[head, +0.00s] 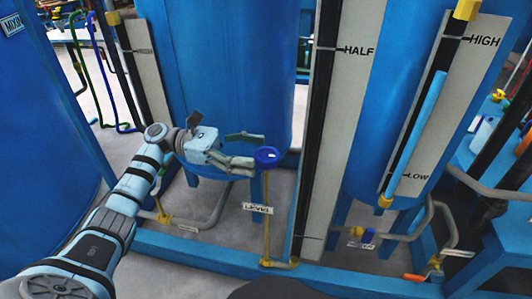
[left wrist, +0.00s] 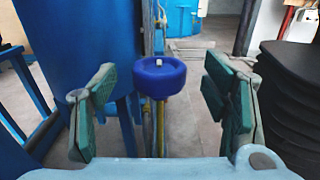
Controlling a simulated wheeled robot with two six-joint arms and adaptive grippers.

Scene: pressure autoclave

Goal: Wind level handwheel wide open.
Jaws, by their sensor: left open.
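The level handwheel (head: 267,157) is a small round blue knob on a thin yellow upright stem, with a white label (head: 258,209) hanging lower on the stem. In the left wrist view the blue handwheel (left wrist: 159,77) stands in the middle between the finger pads, with a pale stub on its top. My left gripper (head: 254,152) is open, its fingers pointing right at the handwheel. In the left wrist view a gap shows between the wheel and each green-padded finger, so neither appears to touch it. My right gripper is not in view.
A large blue vessel (head: 230,70) stands directly behind the handwheel. A black-and-white gauge marked HALF (head: 345,100) rises just right of it. A blue floor rail (head: 340,277) and grey pipes run low below. Another gauge (head: 425,120) marked HIGH and LOW is farther right.

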